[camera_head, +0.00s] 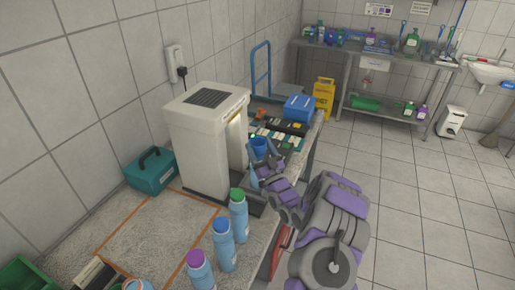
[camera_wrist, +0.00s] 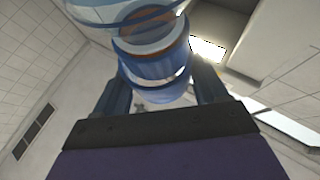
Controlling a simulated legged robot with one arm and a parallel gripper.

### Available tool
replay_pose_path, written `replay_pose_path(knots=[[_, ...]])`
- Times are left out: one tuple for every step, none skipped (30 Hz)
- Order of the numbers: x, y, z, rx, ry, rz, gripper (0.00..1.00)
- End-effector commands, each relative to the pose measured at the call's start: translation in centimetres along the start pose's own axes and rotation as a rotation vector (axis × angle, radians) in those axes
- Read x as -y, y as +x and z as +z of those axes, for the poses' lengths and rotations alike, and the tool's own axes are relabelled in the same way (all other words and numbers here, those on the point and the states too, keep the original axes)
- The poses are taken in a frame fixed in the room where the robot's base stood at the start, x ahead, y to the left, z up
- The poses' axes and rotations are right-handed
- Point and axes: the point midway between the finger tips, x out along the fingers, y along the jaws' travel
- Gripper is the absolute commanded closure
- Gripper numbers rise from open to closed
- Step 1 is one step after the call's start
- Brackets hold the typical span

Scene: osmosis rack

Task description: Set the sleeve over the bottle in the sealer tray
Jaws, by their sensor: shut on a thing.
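My gripper (camera_head: 258,160) is shut on a blue cup-like sleeve (camera_head: 259,147), just right of the white sealer (camera_head: 205,145). In the wrist view the sleeve (camera_wrist: 150,68) sits between the two fingers of my gripper (camera_wrist: 163,90). Pale blue, ring-shaped surfaces with a brownish-orange patch show above it there; I cannot tell whether they belong to the sleeve or to a bottle. The sealer has a lit strip on its right side and a dark base (camera_head: 250,207). Its inner tray and any bottle in it are hidden from the head view.
Blue bottles with green (camera_head: 238,215), blue (camera_head: 222,245) and purple (camera_head: 200,270) caps stand on the near bench, in front of the sealer. A teal case (camera_head: 151,169) is at the left. A blue box (camera_head: 299,108) and small items lie behind my gripper.

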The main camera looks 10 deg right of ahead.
Motion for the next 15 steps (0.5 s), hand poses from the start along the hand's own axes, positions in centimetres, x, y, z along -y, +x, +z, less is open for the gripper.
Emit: replay_pose_path(knots=[[-0.12,-0.07,-0.02,0.001,-0.001,0.001,0.60],[-0.13,-0.10,-0.02,0.001,-0.001,0.001,0.60],[-0.12,-0.13,-0.01,0.001,-0.001,0.001,0.60],[-0.09,-0.13,0.00,0.001,-0.002,0.000,0.60],[-0.09,-0.15,0.00,0.001,-0.002,0.000,0.60],[-0.08,-0.16,0.01,0.001,-0.001,0.000,0.60],[-0.08,-0.16,0.02,0.000,-0.001,0.000,0.60],[-0.05,-0.16,0.03,0.001,-0.001,-0.001,0.60],[-0.01,-0.15,0.03,0.001,-0.002,-0.001,0.60],[0.02,-0.14,0.03,0.001,-0.002,-0.001,0.60],[0.04,-0.13,0.04,0.001,-0.002,-0.001,0.60],[0.05,-0.13,0.04,0.001,-0.002,-0.001,0.60],[0.04,-0.13,0.05,0.001,-0.002,-0.001,0.25],[0.02,-0.14,0.04,0.001,-0.002,-0.001,0.22],[-0.02,-0.15,0.04,0.001,-0.002,-0.001,0.18]])
